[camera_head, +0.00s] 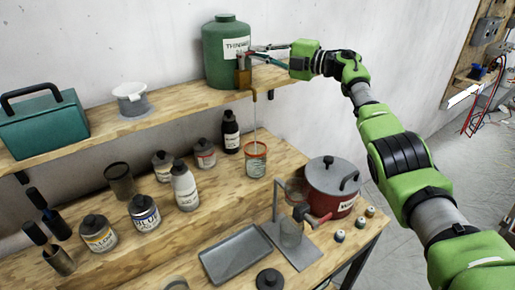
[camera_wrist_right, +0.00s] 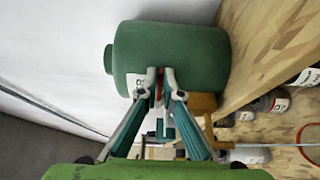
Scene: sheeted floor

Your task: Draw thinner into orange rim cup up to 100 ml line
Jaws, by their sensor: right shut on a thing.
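The green thinner container (camera_head: 222,68), with a white label, stands on the upper shelf. It lies sideways in the right wrist view (camera_wrist_right: 190,50). Its brass tap (camera_head: 244,78) overhangs the shelf edge, and a thin pale stream runs from the spout. The orange rim cup (camera_head: 256,168) stands upright below on the bench, and the stream falls into it. I cannot read its level or the 100 ml line. My right gripper (camera_head: 256,52) is shut on a small red part at the tap, seen between the fingertips in the wrist view (camera_wrist_right: 161,88). My left gripper is out of view.
A red pot (camera_head: 325,195) with a grey lid and a small stand (camera_head: 290,245) are right of the cup. Paint jars (camera_head: 145,215), a black bottle (camera_head: 231,135) and a grey tray (camera_head: 236,253) occupy the bench. A green toolbox (camera_head: 42,125) sits on the shelf's left.

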